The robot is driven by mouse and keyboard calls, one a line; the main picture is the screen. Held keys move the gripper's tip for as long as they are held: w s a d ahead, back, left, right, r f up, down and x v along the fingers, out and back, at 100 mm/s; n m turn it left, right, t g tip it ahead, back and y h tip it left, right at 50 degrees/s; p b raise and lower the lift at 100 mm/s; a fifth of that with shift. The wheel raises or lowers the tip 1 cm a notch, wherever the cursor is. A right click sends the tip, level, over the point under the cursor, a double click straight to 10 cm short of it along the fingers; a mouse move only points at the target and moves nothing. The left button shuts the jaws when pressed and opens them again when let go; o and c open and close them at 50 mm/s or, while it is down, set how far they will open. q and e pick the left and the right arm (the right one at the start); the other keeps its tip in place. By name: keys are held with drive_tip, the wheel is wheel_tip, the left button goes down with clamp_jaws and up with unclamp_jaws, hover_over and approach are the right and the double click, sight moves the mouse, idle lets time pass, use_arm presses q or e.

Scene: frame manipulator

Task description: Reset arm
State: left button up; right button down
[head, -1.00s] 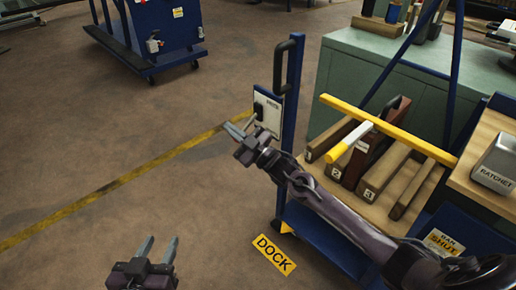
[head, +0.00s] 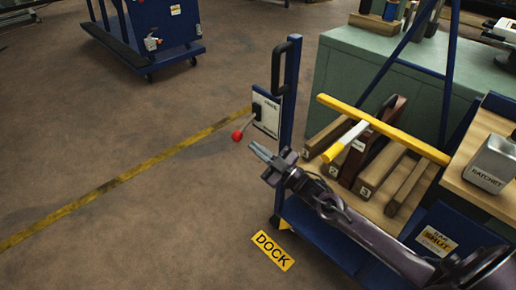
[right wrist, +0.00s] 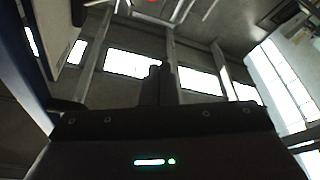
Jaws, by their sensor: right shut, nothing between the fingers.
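My right gripper (head: 257,149) is shut and empty in the head view. Its fingertips point up and left, just below and right of a red knob (head: 237,135), with a small visible gap. The knob sits on a thin lever from a pale switch plate (head: 266,113) on the cart's blue post. My right arm comes in from the lower right, over the cart's front. In the right wrist view the dark shut fingers (right wrist: 160,85) point up toward bright windows. My left gripper is not in view.
The cart carries numbered wooden blocks (head: 376,168), a yellow bar (head: 383,129) and a RATCHET box (head: 492,163) close beside my right arm. A yellow DOCK sign (head: 272,251) lies on the floor. A blue cart (head: 150,30) stands at the back left. The left floor is open.

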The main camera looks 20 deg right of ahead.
idle(0.3)
